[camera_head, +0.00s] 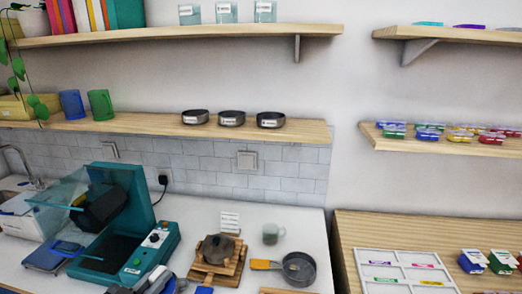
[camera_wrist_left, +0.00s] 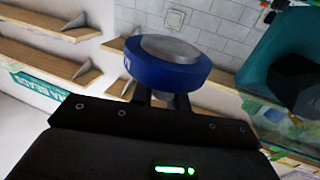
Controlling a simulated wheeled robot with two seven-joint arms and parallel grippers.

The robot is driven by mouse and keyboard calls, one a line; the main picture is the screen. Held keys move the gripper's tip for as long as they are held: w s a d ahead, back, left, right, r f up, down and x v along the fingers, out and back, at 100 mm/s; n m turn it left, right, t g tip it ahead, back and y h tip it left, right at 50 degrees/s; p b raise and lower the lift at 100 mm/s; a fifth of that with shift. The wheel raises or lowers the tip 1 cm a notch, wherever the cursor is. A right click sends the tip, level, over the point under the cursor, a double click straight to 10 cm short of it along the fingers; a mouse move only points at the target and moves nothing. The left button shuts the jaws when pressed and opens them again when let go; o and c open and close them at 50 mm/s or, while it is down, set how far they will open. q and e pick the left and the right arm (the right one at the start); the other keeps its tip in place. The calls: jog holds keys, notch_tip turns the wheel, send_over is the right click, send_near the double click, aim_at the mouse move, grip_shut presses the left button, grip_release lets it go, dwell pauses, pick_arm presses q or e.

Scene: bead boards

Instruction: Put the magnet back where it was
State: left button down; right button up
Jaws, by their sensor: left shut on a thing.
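The magnet (camera_wrist_left: 168,66) is a round blue piece with a grey metal disc on its face and a bit of white lettering on its rim. In the left wrist view it sits at the tips of my left gripper (camera_wrist_left: 163,98), which is shut on it. In the head view my left gripper (camera_head: 162,281) is low at the bottom edge, in front of the teal machine; I cannot make out the magnet clearly there. My right gripper is in neither view.
The teal machine (camera_head: 157,246) with a raised clear lid stands left on the white counter. A white divided tray (camera_head: 406,288) lies on the wooden table. Shelves line the wall.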

pick_arm(q)
jog(key=shift+w+f+n+y, duration=0.25)
jog(key=shift+w+n+y, duration=0.15)
jog(key=shift+n+y, duration=0.15)
jog(key=n+y, duration=0.1)
jog(key=w+d+f+y+b, duration=0.1)
jog(key=y, duration=0.1)
jog(key=shift+w+d+f+n+t, duration=0.1)
jog(key=shift+w+f+n+t, duration=0.1)
jog(key=shift+w+n+t, duration=0.15)
jog(key=shift+w+d+f+n+y+b, duration=0.2)
jog(key=shift+d+n+y+b, duration=0.1)
jog(key=shift+d+y, duration=0.25)
jog(key=shift+w+d+f+n+y+b, duration=0.1)
jog(key=shift+w+d+n+y+b, duration=0.15)
jog(key=shift+d+y, duration=0.2)
jog(key=shift+a, duration=0.1)
